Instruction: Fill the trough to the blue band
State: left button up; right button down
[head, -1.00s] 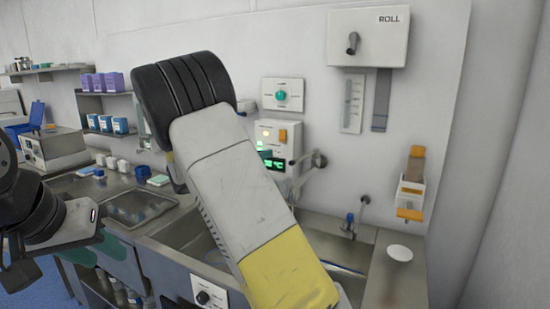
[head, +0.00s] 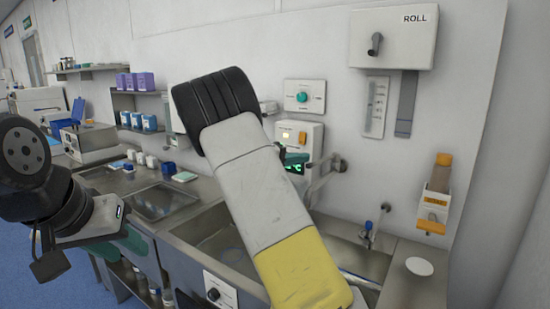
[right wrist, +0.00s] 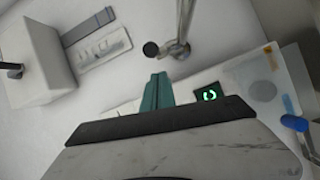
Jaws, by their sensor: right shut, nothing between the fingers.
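The steel trough (head: 183,238) lies in the counter, largely covered by my right arm. Its water level and any blue band cannot be made out. The spout also shows in the right wrist view (right wrist: 178,48). My right gripper (right wrist: 157,78) has its teal fingers shut and empty, close to the lit display; in the head view it is mostly hidden behind my arm. My left gripper (head: 48,264) is at the far left, away from the trough; its jaws are unclear.
A blue-knobbed tap (head: 368,232) and a white disc (head: 419,266) are on the right of the counter. An orange-and-white dispenser (head: 435,195) and a ROLL box (head: 392,38) hang on the wall. A second basin (head: 153,201) and small containers stand left.

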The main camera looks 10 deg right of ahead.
jog(key=shift+s+d+f, duration=0.1)
jog(key=shift+s+d, duration=0.15)
jog(key=shift+s, duration=0.25)
jog(key=shift+s+d+f, duration=0.1)
jog(key=shift+s+d, duration=0.15)
jog(key=shift+s, duration=0.2)
